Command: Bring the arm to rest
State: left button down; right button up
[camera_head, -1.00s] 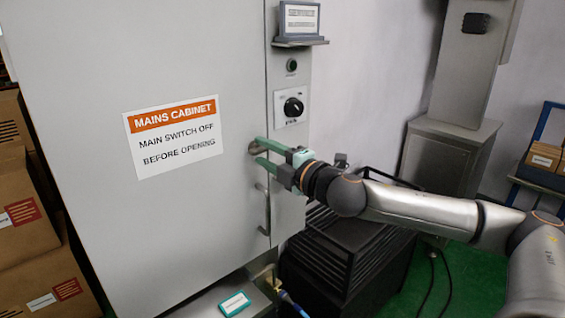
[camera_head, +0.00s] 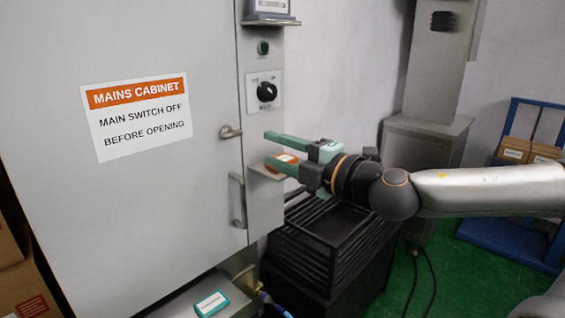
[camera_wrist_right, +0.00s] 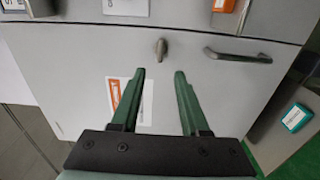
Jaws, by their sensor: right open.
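My right gripper (camera_head: 272,150) is open and empty, with its green fingers pointing left at the right side of the cabinet front. In the right wrist view the two fingers (camera_wrist_right: 158,80) are spread apart with nothing between them. The grey mains cabinet (camera_head: 200,215) has its door closed. A small latch knob (camera_head: 230,132) sits left of the fingertips, apart from them. It also shows in the wrist view (camera_wrist_right: 161,47), beyond the fingers. The door's bar handle (camera_head: 238,200) is below it. The rotary switch (camera_head: 267,92) is above the gripper. My left gripper is out of view.
An orange-and-white labelled item (camera_head: 280,162) sits on a small ledge behind my lower finger. A black slatted rack (camera_head: 325,245) stands below my arm. A steel pillar (camera_head: 432,90) and a blue cart (camera_head: 510,235) stand to the right. Green floor (camera_head: 455,280) shows between.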

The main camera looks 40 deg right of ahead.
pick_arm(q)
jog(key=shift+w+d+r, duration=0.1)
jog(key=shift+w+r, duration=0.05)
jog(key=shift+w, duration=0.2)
pick_arm(e)
jog(key=shift+s, duration=0.6)
jog(key=shift+w, duration=0.1)
